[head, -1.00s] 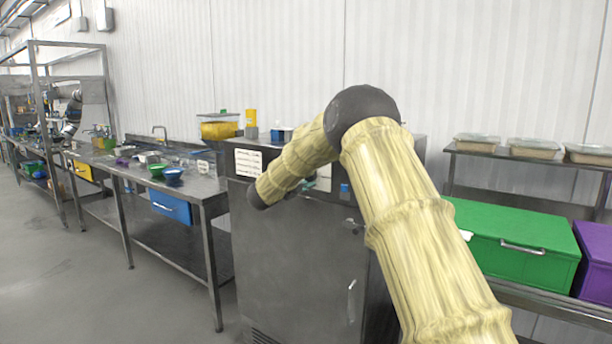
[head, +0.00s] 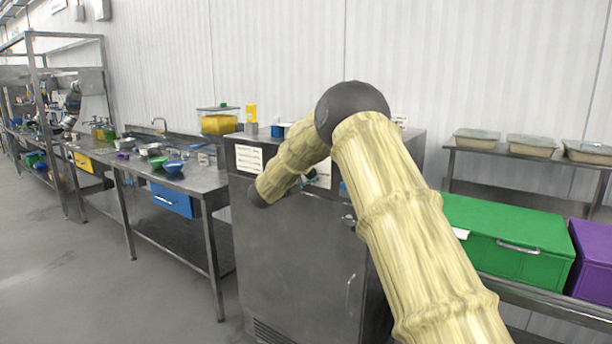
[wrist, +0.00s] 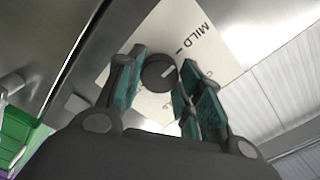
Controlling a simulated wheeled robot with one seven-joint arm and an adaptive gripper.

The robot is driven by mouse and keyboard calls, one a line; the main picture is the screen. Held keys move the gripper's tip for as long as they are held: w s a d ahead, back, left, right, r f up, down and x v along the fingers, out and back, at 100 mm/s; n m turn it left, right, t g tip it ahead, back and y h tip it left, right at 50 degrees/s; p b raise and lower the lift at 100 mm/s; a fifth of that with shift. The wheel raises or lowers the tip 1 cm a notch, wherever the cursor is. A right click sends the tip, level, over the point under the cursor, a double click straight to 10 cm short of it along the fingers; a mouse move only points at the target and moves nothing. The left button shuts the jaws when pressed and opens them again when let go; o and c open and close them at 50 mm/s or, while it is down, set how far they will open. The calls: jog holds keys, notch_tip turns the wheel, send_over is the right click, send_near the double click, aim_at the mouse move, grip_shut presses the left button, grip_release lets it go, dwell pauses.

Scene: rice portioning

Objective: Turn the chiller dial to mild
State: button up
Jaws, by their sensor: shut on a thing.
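The chiller (head: 290,270) is a dark grey metal cabinet in the head view, partly hidden behind my arm. In the wrist view, the dial (wrist: 157,74) is a round dark knob with a white pointer line. It sits on a pale label plate (wrist: 205,58) with the word MILD and a short mark. The pointer slants up and right, roughly toward that mark; exact alignment is hard to tell. My gripper (wrist: 160,80) has its teal-padded fingers on both sides of the dial, shut on it. In the head view the dial is hidden and only a bit of the gripper shows.
A steel table (head: 205,184) with bowls and a blue drawer (head: 172,200) stands left of the chiller. A green box (head: 505,240) and purple box (head: 598,260) are at right, below a shelf with lidded trays (head: 532,146). The floor at left is clear.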

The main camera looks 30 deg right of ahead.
jog(key=shift+f, duration=0.15)
jog(key=shift+c, duration=0.2)
jog(key=o, duration=1)
jog(key=shift+a, duration=0.1)
jog(key=shift+o, duration=0.2)
jog(key=v, duration=1.1)
jog(key=shift+s+a, duration=0.2)
jog(key=shift+a, duration=0.15)
